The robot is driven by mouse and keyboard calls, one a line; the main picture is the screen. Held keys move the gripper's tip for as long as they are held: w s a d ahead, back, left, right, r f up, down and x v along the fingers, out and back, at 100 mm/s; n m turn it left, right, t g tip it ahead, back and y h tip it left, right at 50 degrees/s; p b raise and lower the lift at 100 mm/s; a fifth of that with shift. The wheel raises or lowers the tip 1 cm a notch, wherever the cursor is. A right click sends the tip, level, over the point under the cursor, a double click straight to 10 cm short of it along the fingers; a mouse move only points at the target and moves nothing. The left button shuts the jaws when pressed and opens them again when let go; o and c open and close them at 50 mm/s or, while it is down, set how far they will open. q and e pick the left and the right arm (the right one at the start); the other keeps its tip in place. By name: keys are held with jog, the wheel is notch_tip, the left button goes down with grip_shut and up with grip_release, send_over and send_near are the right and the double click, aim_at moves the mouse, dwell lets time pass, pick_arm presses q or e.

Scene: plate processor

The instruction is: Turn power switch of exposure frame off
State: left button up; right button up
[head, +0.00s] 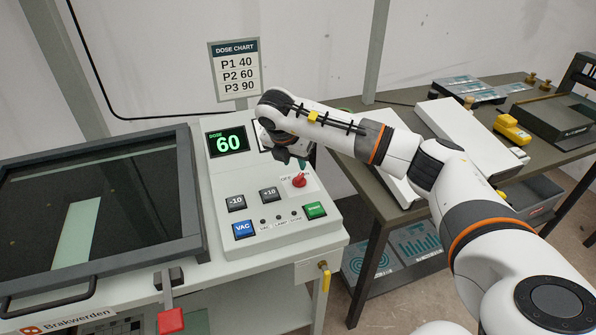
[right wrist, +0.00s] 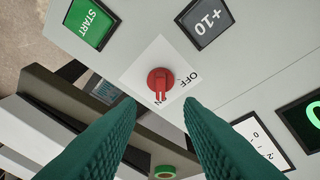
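The power switch is a red rotary knob (head: 300,181) on the white control panel (head: 287,239) of the exposure frame (head: 190,190). In the right wrist view the knob (right wrist: 160,84) sits on a white plate marked OFF at its right and ON below, the ON partly covered. Its grip bar points down towards ON. My right gripper (head: 302,164) is just above the knob in the head view. In the right wrist view its teal fingers (right wrist: 158,103) are apart and empty, one on each side below the knob, with no clear contact. My left gripper is not in view.
The panel has a lit display (head: 229,141) reading 60, -10 (head: 236,203) and +10 (head: 269,194) buttons, a blue VAC button (head: 243,229) and a green START button (head: 315,210) close to the knob. A dark table (head: 384,205) with equipment stands at right.

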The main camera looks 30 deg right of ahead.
aim_at(299, 176)
jog(key=p+x, duration=0.1)
jog(key=x, duration=0.6)
jog(key=shift+f, duration=0.15)
jog(key=shift+a, duration=0.1)
grip_shut()
